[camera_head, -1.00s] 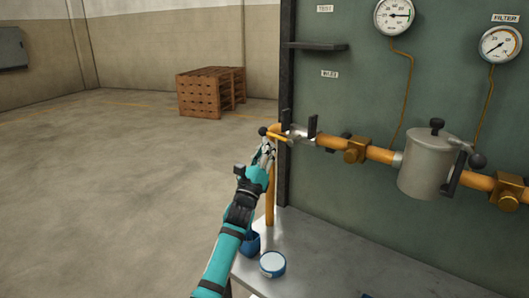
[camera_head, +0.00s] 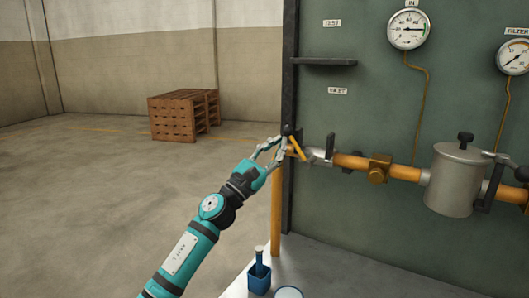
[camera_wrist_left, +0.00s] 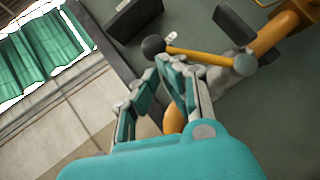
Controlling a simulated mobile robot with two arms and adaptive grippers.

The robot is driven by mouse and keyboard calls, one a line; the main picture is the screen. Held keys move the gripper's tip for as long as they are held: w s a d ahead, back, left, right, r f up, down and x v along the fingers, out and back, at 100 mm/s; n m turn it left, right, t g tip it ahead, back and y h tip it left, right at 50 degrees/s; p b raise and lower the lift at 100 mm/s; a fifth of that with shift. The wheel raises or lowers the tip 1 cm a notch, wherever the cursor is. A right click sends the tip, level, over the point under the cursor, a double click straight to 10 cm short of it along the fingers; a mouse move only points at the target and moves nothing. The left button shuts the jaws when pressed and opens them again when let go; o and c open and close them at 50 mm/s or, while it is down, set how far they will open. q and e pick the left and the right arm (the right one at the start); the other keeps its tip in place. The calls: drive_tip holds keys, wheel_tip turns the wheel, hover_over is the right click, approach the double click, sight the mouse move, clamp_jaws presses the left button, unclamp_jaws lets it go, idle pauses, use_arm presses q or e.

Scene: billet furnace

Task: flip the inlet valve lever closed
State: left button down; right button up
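The inlet valve lever (camera_head: 298,148) is a yellow bar at the left end of the orange pipe, beside the panel's left edge. It slants up and left to a dark ball knob. In the left wrist view the lever (camera_wrist_left: 200,56) runs from the knob (camera_wrist_left: 153,45) at left to its pivot at right. My left gripper (camera_head: 282,145) has its fingertips close to the lever's knob end. In the left wrist view its fingers (camera_wrist_left: 160,72) are apart, with a narrow gap between the tips and nothing held. Contact with the lever is unclear. My right gripper is out of view.
The orange pipe (camera_head: 402,172) carries a grey canister (camera_head: 453,182) to the right. Gauges (camera_head: 408,29) and a shelf (camera_head: 325,61) are on the green panel.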

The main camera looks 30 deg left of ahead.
use_arm(q)
drive_tip(key=shift+s+d+r+m+g+h, duration=0.1)
drive_tip(key=shift+d+r+m+g+h, duration=0.25)
drive_tip(key=shift+m, duration=0.55)
drive_tip(key=shift+w+d+r+m+g+h, duration=0.1)
drive_tip(key=shift+d+r+m+g+h, duration=0.1)
drive_tip(key=shift+r+m+g+h, duration=0.5)
drive_tip(key=shift+s+d+r+m+g+h, duration=0.15)
drive_tip(key=shift+d+m+g, duration=0.1)
drive_tip(key=shift+m, duration=0.85)
drive_tip(key=shift+d, duration=0.1)
drive_tip(key=v, duration=1.2)
